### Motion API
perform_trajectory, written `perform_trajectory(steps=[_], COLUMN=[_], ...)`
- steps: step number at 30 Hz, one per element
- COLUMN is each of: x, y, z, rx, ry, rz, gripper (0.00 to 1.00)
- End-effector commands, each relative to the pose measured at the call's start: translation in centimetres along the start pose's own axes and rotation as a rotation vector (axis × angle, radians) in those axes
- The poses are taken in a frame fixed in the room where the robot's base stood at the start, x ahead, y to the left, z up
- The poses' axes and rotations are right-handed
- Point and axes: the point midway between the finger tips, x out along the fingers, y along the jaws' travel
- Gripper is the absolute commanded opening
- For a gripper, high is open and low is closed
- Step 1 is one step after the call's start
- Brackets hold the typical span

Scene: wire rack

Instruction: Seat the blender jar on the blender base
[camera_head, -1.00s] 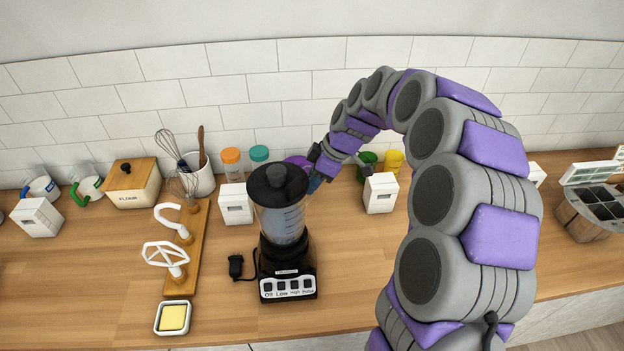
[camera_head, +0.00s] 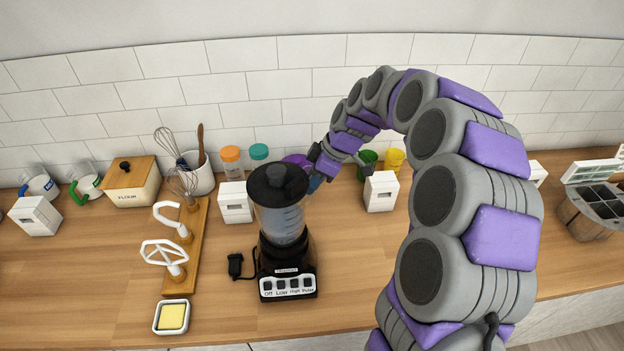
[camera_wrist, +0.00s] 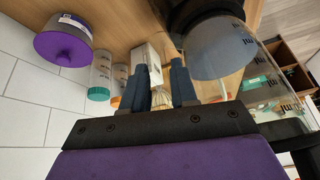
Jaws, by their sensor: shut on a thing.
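The blender jar (camera_head: 284,220) is clear with a black lid (camera_head: 278,182) and stands roughly upright over the black blender base (camera_head: 288,285). Its bottom meets the top of the base in the head view; I cannot tell whether it is fully seated. My gripper (camera_head: 318,182) is at the jar's right rear side, shut on the jar. In the wrist view, the two dark blue fingers (camera_wrist: 162,88) stand a little apart beside the jar wall (camera_wrist: 220,62). The exact place of contact is hidden.
A wooden stand with mixer attachments (camera_head: 190,250) and a butter dish (camera_head: 172,317) lie left of the base. A black plug (camera_head: 236,265) is close by. White boxes (camera_head: 236,203) and a purple-lidded container (camera_wrist: 65,40) stand behind. The counter front right of the base is clear.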

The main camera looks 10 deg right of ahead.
Motion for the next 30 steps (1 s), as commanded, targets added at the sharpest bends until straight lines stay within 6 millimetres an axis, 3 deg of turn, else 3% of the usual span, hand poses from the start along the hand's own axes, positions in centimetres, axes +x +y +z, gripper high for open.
perform_trajectory(steps=[7, 8, 9, 16, 21, 27, 30], x=[-0.14, -0.14, -0.14, -0.02, 0.0, 0.03, 0.03], y=[0.02, 0.02, 0.03, 0.1, 0.09, 0.11, 0.1], z=[-0.12, -0.12, -0.12, -0.06, -0.04, 0.01, 0.0], rx=[0.001, 0.001, 0.001, 0.001, 0.0, -0.001, 0.0], ry=[0.003, 0.003, 0.003, 0.001, 0.0, -0.001, -0.001], rz=[0.002, 0.002, 0.002, 0.0, 0.0, 0.0, -0.001], gripper=[0.0, 0.3, 0.34, 0.56, 0.57, 0.74, 0.74])
